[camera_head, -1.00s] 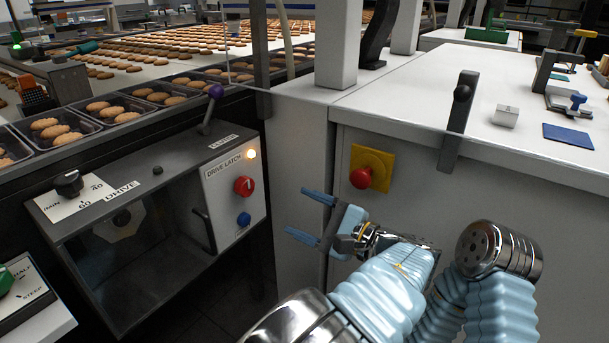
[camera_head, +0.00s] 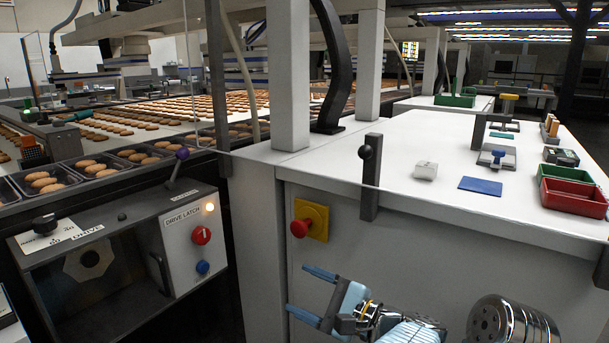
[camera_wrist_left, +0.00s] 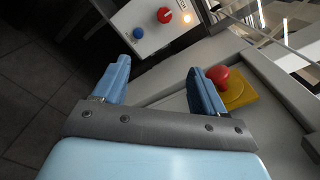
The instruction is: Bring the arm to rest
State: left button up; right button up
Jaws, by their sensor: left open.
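My left gripper (camera_head: 312,293) is low in front of the white cabinet's front panel, with its two blue fingers apart and nothing between them. In the left wrist view the same gripper (camera_wrist_left: 160,80) shows both fingers spread and empty. The grey drive box (camera_head: 110,265) stands to its left, apart from it. My right gripper does not show in these views.
A red mushroom button on a yellow plate (camera_head: 319,215) is above the gripper. The drive latch panel (camera_head: 189,240) has a red knob, a blue button and a lit lamp. Biscuit trays (camera_head: 88,183) line the conveyor.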

pick_arm(q)
jog(key=s+a+f+g+h, duration=0.1)
jog(key=a+f+g+h, duration=0.2)
jog(key=f, duration=0.7)
jog(key=s+a+f+n+g+h, duration=0.1)
jog(key=a+f+g+h, duration=0.3)
jog(key=f, duration=0.6)
jog(key=s+a+f+g, duration=0.15)
jog(key=a+f, duration=0.35)
jog(key=f, duration=0.6)
jog(key=s+d+f+n+g+h, duration=0.1)
jog(key=s+f+n+g+h, duration=0.1)
jog(key=s+f+n+h, duration=0.9)
jog(key=s+f+n, duration=0.2)
jog(key=s+f, duration=0.1)
jog(key=shift+s+n+h, duration=0.3)
jog(key=shift+s, duration=0.05)
jog(key=n, duration=0.1)
jog(key=a+n+t, duration=0.1)
jog(key=n, duration=0.1)
jog(key=shift+s, duration=0.2)
